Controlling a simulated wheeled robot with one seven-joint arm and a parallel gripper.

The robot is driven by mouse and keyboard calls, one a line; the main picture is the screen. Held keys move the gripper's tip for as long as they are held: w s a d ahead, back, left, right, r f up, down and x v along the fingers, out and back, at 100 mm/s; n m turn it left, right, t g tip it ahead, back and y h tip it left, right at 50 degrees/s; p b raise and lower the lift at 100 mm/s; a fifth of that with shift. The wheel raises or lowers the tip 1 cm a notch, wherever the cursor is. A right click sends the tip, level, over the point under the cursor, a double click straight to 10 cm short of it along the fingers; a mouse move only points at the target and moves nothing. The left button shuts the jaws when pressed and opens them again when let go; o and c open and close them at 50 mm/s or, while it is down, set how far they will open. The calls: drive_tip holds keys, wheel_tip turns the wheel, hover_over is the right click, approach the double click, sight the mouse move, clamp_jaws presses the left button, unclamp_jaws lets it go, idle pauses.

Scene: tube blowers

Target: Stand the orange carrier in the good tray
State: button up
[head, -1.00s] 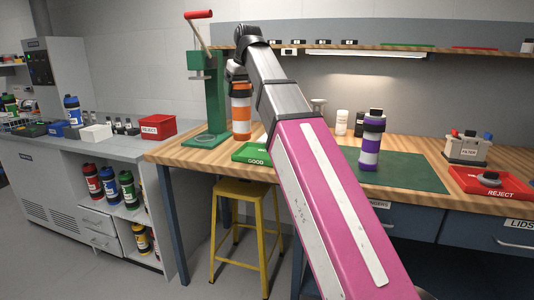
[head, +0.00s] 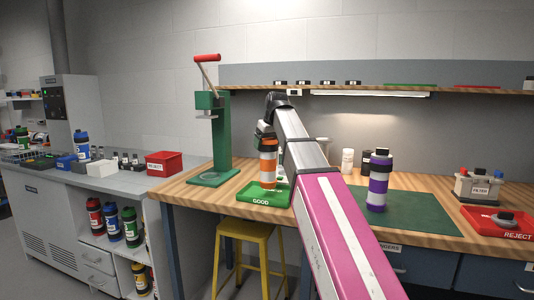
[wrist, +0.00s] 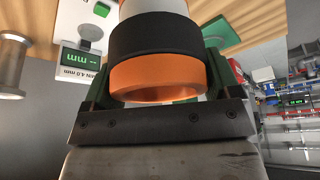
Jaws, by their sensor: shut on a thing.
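The orange carrier (head: 268,150), with orange and white bands and dark collars, is upright in my gripper (head: 266,133). In the head view it stands at or just over the green GOOD tray (head: 261,203); I cannot tell whether its base touches the tray floor. In the wrist view the carrier's orange end (wrist: 155,75) and black collar sit between the two fingers of my gripper (wrist: 158,85), which is shut on it. My arm hides the right part of the tray.
A green press (head: 222,135) with a red handle stands left of the tray. A purple carrier (head: 378,185) stands on the green mat (head: 425,215) to the right. A red REJECT tray (head: 480,219) is at far right. A yellow stool (head: 246,232) is below the bench.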

sight(267, 151)
drive_tip(key=shift+f, duration=1.95)
drive_tip(key=o, duration=1.1)
drive_tip(key=v, duration=1.2)
